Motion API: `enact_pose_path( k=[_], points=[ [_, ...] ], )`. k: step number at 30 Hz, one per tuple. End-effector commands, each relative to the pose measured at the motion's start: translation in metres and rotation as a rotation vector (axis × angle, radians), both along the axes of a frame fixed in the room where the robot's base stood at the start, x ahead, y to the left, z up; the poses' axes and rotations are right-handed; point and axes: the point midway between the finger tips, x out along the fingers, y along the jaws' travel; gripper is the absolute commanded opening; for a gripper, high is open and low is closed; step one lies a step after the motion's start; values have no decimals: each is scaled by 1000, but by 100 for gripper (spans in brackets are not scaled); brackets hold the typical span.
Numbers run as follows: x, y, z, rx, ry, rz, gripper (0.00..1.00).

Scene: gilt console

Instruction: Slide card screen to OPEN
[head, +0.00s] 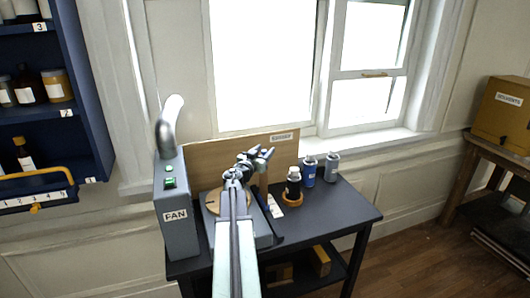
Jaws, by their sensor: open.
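A tan, card-like panel (212,155) stands upright along the back of the dark table, below the window. I take it to be the card screen. A small white label sits at its upper right; its print is too small to read, and no OPEN mark is legible. My gripper (264,154) is open and appears in front of the panel's right half. I cannot tell whether it touches the panel. My arm hides part of the panel's lower middle and the table behind it.
A grey FAN box (171,215) with a bent pipe stands at the table's left. A dark bottle (293,184) on an orange-brown base, a blue bottle (309,172) and a grey bottle (332,167) stand right. The table's front right (335,212) is clear.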

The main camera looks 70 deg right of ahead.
Motion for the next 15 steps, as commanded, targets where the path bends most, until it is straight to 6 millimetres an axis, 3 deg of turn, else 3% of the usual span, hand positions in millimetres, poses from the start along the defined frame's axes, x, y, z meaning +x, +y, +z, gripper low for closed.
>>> enact_pose_path(
  k=[2,7,15],
  points=[
    [0,0,0,0,0,0,45],
    [-1,0,0,0,0,-1,1],
    [-1,0,0,0,0,-1,0]
  ],
)
